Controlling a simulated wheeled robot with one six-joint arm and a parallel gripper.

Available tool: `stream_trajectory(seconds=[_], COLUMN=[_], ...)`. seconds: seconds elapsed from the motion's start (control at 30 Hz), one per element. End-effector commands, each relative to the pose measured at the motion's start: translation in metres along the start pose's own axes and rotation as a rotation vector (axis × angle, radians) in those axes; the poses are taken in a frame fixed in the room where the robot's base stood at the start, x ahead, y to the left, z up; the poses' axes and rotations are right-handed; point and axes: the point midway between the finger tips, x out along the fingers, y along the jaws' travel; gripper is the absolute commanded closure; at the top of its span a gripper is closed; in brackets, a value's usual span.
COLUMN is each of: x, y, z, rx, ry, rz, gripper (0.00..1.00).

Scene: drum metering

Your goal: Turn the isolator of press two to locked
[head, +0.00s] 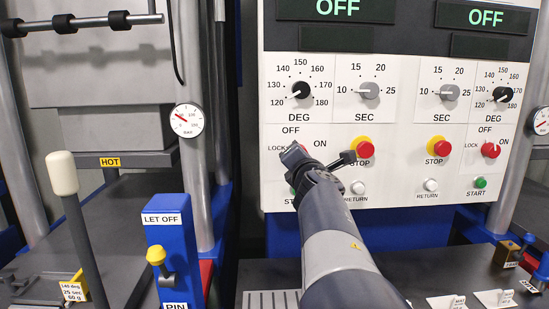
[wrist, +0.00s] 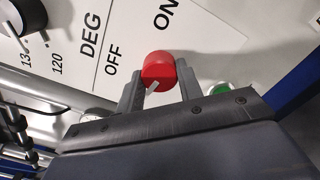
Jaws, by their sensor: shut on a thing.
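My gripper (head: 296,155) is at the left-hand panel, at the isolator between the OFF, ON and partly covered LOCKED labels; this knob is hidden behind it in the head view. In the wrist view the knob is red and round (wrist: 158,68), between the two fingers of my gripper (wrist: 158,88), which are shut on it. Its white mark points down in that view, away from ON and towards the side of the LOCKED label. That label is not visible there. The right-hand panel has a matching red isolator (head: 491,150). No press number is readable.
A red stop button (head: 365,150) on a yellow ring and a white return button (head: 358,188) are close to the right of my gripper. A green start button (wrist: 222,88) is near the fingers. A blue LET OFF post (head: 168,236) stands at the lower left.

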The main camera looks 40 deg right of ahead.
Motion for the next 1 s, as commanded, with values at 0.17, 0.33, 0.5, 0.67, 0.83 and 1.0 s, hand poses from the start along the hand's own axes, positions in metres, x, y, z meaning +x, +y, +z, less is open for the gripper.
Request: stream_trajectory(seconds=[0.17,0.33,0.5,0.67,0.83,1.0], x=[0.0001,0.0001,0.0001,0.0001,0.0,-0.0001], y=[-0.001,-0.0011,-0.001,-0.0006,-0.0003,0.0006], z=[-0.001,-0.0011,-0.0009,-0.0006,-0.0003,-0.0012], rx=[-0.007,-0.006,-0.005,-0.005,-0.004,-0.004], ry=[0.002,0.002,0.002,0.001,0.001,0.001], rz=[-0.002,-0.002,-0.002,-0.001,-0.001,0.0], gripper=[0.88,0.88,0.54,0.44,0.44,0.44])
